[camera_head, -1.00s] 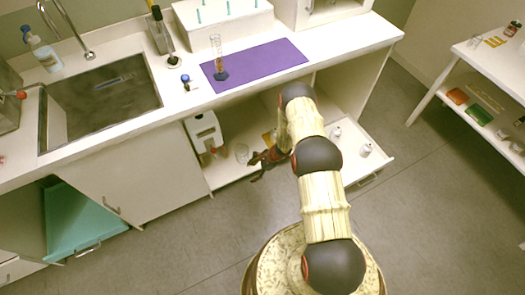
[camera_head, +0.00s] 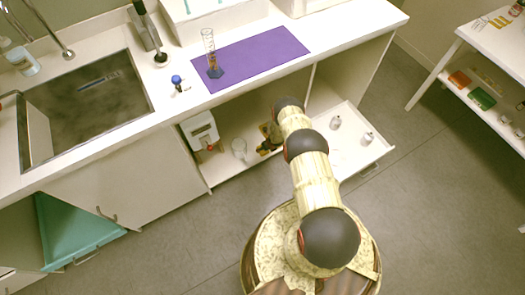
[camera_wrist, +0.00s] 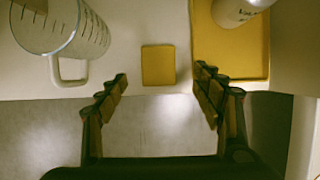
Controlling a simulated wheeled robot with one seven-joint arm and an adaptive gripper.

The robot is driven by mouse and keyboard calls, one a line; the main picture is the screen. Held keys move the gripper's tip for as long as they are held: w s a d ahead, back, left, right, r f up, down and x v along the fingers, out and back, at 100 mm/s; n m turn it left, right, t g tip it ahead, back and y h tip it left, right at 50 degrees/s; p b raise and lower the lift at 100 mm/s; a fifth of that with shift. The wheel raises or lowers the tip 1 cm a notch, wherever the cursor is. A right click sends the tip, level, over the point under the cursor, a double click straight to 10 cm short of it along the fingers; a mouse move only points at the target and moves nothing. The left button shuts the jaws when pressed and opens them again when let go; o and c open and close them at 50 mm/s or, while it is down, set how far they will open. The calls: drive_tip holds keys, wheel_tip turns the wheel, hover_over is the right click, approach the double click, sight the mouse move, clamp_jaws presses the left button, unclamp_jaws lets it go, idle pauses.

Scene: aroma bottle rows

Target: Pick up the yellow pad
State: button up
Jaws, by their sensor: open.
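The yellow pad (camera_wrist: 158,65) is a small flat square on the white cabinet floor, straight ahead in the wrist view. My gripper (camera_wrist: 162,84) is open and empty. Its fingertips are on either side of the pad's line, just short of its near edge in the picture, and I cannot tell the height gap. In the head view, my gripper (camera_head: 268,145) is inside the open lower cabinet, and my arm hides much of that spot.
A clear graduated beaker (camera_wrist: 62,28) stands left of the pad. A larger yellow tray (camera_wrist: 232,62) with a white container (camera_wrist: 238,10) on it lies to the right. A white device (camera_head: 200,130) stands at the cabinet's left. A pulled-out drawer (camera_head: 350,145) holds small metal containers.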

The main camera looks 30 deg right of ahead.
drive_tip(key=shift+b+x, duration=2.55)
drive_tip(key=shift+x, duration=0.55)
drive_tip(key=shift+r, duration=0.1)
drive_tip(key=c, duration=0.3)
drive_tip(key=shift+a, duration=0.1)
drive_tip(key=c, duration=0.9)
